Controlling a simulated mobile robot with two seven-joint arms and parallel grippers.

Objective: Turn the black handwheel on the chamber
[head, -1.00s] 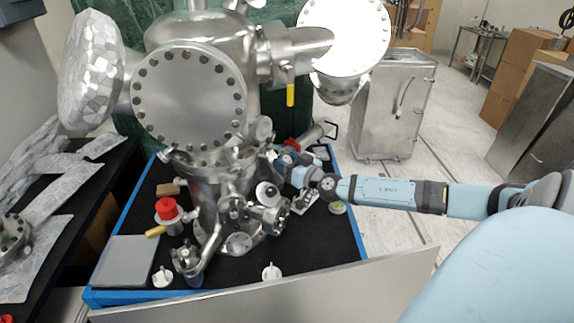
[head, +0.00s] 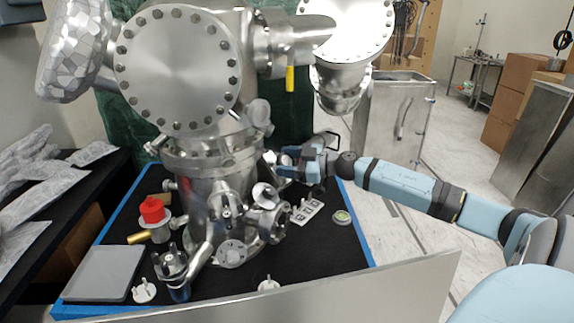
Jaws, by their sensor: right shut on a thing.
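The silver vacuum chamber (head: 210,165) stands upright on a black-topped cart, with several flanges and ports. My right gripper (head: 284,162) is at the chamber's right side, reaching in from the right with its fingers pointing left. It is shut on a small part there, taken as the black handwheel; the fingers hide most of it, so its shape and turn angle cannot be told. A thin black curved handle (head: 330,135) shows just above and behind the gripper. My left gripper is not in view.
The cart has a blue edge (head: 360,237). A red-capped part (head: 152,210), a grey plate (head: 103,273) and white knobs (head: 144,291) sit on it. A yellow-handled valve (head: 290,78) hangs above the gripper. A metal panel (head: 300,295) crosses the front.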

